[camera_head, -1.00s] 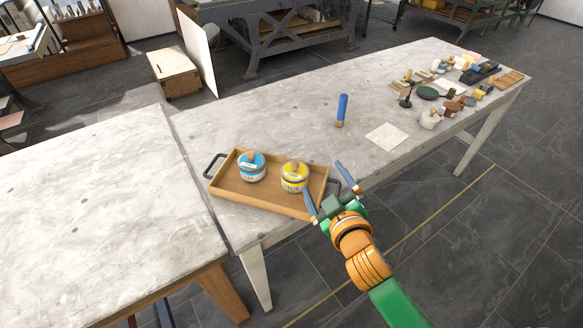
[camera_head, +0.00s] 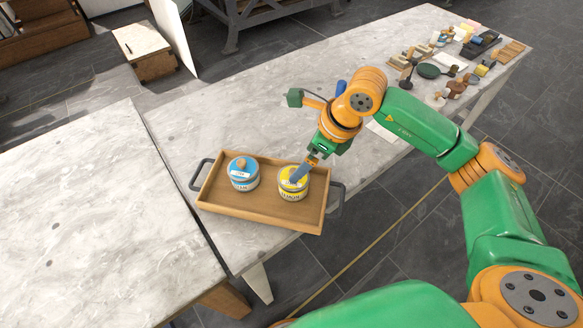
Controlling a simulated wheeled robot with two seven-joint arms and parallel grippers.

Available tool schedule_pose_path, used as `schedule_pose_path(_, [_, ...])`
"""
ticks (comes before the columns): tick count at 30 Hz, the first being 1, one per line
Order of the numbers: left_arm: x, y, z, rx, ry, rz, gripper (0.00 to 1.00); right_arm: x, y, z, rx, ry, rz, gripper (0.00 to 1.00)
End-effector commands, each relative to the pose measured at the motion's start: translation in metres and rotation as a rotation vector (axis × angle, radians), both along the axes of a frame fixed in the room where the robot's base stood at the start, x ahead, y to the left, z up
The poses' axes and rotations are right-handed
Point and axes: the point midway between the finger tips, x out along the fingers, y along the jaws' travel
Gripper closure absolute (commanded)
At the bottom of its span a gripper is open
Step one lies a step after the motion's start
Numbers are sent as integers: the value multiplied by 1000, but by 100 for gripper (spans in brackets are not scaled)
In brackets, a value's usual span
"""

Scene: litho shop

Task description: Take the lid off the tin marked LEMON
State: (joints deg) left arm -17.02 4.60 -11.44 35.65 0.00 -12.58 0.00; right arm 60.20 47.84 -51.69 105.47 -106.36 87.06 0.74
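The yellow tin (camera_head: 293,190) stands upright at the right end of a wooden tray (camera_head: 262,215). Its label lettering is small and seems to read LEMON. Its lid (camera_head: 285,174) appears to be on, with its wooden knob hidden behind my gripper. My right gripper (camera_head: 298,175) reaches down over this lid from behind, its blue-grey finger at the lid's top. Only one finger shows clearly, so I cannot tell whether it grips the knob. My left gripper is not in view.
A blue tin (camera_head: 244,180) with a wooden knob stands left in the tray, close to the yellow one. A blue-handled tool (camera_head: 341,87) lies partly behind my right arm. Several small tools and pots crowd the table's far right end. The table (camera_head: 190,130) behind the tray is clear.

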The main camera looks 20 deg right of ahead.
Motion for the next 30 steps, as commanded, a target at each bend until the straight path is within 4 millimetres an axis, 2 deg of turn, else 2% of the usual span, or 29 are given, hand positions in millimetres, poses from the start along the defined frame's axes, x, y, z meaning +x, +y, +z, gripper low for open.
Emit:
schedule_pose_path(5, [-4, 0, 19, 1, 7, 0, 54, 6, 12, -27, 5, 7, 3, 0])
schedule_pose_path(9, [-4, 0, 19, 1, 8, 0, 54, 12, 19, -49, 7, 3, 4, 0])
schedule_pose_path(16, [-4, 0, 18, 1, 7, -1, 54, 13, 20, -53, 8, 1, 5, 0])
schedule_pose_path(21, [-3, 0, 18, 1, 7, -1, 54, 13, 20, -53, 8, 0, 5, 46])
schedule_pose_path(23, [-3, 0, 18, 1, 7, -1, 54, 13, 20, -53, 8, 0, 5, 61])
schedule_pose_path(30, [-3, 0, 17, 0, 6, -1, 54, 13, 20, -51, 9, -1, 5, 61])
